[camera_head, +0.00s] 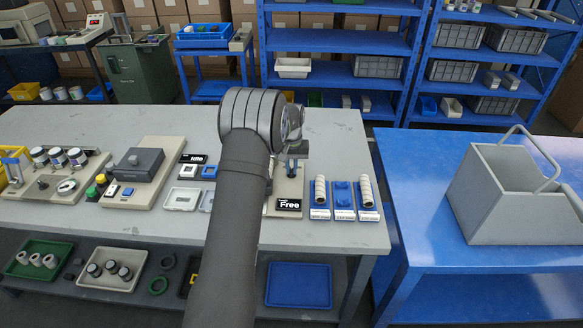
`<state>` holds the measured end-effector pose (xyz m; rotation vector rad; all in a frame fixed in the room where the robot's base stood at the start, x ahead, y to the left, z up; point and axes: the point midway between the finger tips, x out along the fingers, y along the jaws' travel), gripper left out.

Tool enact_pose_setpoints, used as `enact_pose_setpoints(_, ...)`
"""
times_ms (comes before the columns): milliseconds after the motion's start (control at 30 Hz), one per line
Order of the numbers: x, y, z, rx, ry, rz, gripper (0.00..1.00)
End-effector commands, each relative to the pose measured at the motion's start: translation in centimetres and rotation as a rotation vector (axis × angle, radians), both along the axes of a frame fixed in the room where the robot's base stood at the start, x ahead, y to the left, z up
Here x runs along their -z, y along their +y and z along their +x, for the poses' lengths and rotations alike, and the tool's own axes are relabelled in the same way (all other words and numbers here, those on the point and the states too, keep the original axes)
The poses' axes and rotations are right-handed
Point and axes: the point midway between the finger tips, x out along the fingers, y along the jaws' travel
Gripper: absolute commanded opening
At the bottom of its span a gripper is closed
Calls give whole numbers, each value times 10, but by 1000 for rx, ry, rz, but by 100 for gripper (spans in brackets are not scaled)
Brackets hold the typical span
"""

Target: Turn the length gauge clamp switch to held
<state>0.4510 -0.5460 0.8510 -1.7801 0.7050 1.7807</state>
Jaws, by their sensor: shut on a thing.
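The length gauge stands on a beige base plate (284,190) on the grey bench, partly hidden behind my arm. A black sign (289,204) at its front edge reads "Free". My gripper (291,172) points down over this plate, just behind the sign. It is shut on a small part there, which looks to be the clamp switch, though the fingers and my wrist hide most of it. Which way the switch is turned is too small and too covered to tell.
Left of my arm are an "Idle" sign (193,158), small trays and a dark grey box (140,164). A blue table (430,180) with a grey handled bin (520,190) stands at right.

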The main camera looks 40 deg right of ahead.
Motion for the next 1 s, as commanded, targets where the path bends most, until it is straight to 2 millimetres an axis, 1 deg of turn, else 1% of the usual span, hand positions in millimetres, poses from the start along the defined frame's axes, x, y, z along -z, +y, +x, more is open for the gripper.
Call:
enact_pose_setpoints(200, -1, 0, 0, 201, -1, -1, 0)
enact_pose_setpoints(500, -1, 0, 0, 423, -1, -1, 0)
enact_pose_setpoints(700, -1, 0, 0, 514, -1, -1, 0)
enact_pose_setpoints(1000, -1, 0, 1, 568, -1, -1, 0)
